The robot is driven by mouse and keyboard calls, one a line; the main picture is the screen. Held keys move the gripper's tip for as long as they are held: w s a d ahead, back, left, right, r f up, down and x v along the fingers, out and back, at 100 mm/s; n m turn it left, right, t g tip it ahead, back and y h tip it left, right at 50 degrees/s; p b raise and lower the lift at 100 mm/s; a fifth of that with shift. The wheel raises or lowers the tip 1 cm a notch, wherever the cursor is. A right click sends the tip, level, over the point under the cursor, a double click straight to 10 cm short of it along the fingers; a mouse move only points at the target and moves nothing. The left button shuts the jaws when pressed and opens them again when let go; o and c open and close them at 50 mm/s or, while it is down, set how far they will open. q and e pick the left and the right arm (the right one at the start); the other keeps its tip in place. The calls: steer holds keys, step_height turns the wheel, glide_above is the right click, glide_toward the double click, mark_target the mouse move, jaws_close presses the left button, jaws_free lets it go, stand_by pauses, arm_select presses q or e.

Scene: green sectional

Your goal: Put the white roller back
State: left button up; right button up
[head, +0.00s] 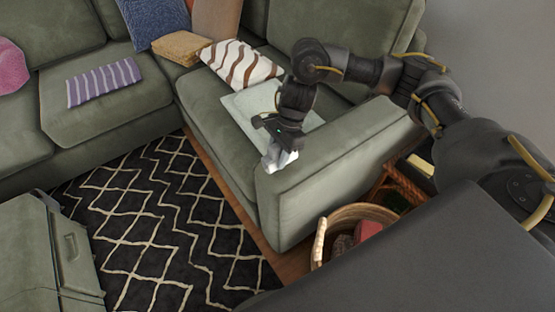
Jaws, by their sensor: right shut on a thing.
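My right gripper (276,146) hangs over the front end of the green sectional's right part, by the armrest. It points down and is shut on a small white thing (279,160), most likely the white roller. The gripper hides part of it, so its full shape cannot be told. It is at the inner edge of the armrest; whether it touches the sofa is unclear. My left gripper is not in view.
A pale folded cloth (250,104) lies on the seat beside my right arm. A striped brown-white pillow (241,64) is behind it. A round basket (355,216) and a wicker basket (409,180) stand right of the armrest. A black patterned rug (160,215) covers the floor.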

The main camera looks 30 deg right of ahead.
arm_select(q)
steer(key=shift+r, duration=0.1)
arm_select(e)
steer(key=shift+f, duration=1.2)
steer(key=shift+f, duration=0.1)
steer(key=o, duration=0.9)
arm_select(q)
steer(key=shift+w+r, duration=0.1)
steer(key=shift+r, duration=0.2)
arm_select(e)
steer(key=p+v, duration=0.1)
steer(key=v, duration=1)
steer(key=shift+d+r, duration=0.2)
steer(key=shift+r, duration=0.4)
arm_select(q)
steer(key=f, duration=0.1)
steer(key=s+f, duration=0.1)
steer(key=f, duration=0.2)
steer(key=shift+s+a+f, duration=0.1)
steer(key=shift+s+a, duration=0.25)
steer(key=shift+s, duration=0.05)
